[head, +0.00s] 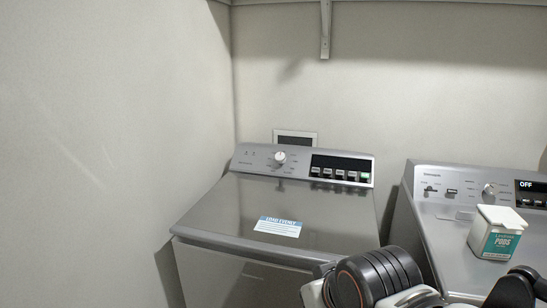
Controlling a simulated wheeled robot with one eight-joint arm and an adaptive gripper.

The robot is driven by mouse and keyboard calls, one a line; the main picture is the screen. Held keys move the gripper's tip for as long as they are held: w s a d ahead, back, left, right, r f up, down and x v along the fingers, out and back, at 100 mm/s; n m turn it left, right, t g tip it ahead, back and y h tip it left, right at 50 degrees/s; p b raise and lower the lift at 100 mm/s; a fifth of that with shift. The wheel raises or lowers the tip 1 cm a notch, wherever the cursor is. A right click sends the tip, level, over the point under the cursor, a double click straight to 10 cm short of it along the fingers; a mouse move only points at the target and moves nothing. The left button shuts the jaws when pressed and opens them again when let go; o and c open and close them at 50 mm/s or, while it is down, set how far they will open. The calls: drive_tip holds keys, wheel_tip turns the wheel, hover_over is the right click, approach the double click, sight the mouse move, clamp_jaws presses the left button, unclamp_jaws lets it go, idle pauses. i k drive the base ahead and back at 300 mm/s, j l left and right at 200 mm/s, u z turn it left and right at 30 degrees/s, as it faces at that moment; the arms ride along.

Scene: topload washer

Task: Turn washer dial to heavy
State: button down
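The washer (265,205) is the grey top-load machine in the middle of the head view, with its lid shut. Its dial (280,157) is a round white knob on the left part of the sloped control panel (247,158). Small markings surround the dial, too small to read, and I cannot tell which setting it points to. Parts of my arm, dark and white, show at the bottom right, in front of the washer's right front corner and apart from the dial. The fingers of my gripper do not show.
A display with several buttons (340,171) sits right of the dial. A label (278,227) lies on the lid. A second machine (455,220) stands at right, its display reading OFF, with a pods tub (497,232) on top. The space above the washer is clear.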

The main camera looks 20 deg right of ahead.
sight(279, 156)
drive_tip(key=i+j, duration=0.2)
drive_tip(key=i, duration=0.15)
drive_tip(key=i+j, duration=0.15)
drive_tip(key=i, duration=0.2)
drive_tip(key=i+j+u, duration=0.1)
drive_tip(key=i, duration=0.25)
drive_tip(key=j, duration=0.1)
